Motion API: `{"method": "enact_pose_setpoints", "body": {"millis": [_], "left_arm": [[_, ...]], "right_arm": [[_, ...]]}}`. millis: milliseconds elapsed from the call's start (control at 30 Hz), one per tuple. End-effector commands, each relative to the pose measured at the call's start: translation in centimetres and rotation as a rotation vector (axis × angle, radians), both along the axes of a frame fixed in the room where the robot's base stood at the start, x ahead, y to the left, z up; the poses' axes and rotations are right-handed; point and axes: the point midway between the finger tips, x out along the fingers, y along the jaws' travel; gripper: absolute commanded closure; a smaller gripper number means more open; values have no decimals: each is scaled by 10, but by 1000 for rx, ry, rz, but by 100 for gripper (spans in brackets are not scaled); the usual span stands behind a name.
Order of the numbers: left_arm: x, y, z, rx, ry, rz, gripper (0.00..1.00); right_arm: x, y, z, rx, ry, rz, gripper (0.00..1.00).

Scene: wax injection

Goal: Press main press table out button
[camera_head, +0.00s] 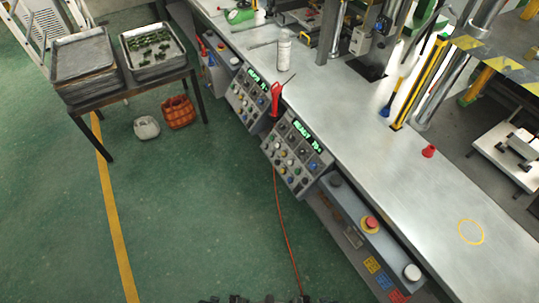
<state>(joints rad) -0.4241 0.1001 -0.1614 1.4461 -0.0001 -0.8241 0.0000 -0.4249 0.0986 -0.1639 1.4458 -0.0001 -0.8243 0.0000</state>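The near control panel (297,153) is a grey sloped box on the front of the metal bench, with a green lit display (306,136) and rows of small coloured buttons. A second similar panel (248,100) with a green display stands further along the bench. The button labels are too small to read, so I cannot tell which one is the table out button. No arm or gripper of mine can be made out. Only dark parts that I cannot identify show at the bottom edge. Nothing is seen touching either panel.
A red-handled tool (275,98) is between the panels. A tray rack (157,82) stands at upper left. Green floor (190,210) is open in front.

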Motion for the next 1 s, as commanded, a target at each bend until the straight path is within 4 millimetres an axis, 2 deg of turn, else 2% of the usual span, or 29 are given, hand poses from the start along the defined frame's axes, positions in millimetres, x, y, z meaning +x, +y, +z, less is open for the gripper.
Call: {"method": "enact_pose_setpoints", "body": {"millis": [33, 67, 1000], "left_arm": [[0, 0, 0, 0, 0, 0, 100], [0, 0, 0, 0, 0, 0, 100], [0, -4, 0, -5, 0, -3, 100]], "right_arm": [[0, 0, 0, 0, 0, 0, 92], [0, 0, 0, 0, -1, 0, 100], [1, 1, 0, 1, -2, 0, 100]]}}
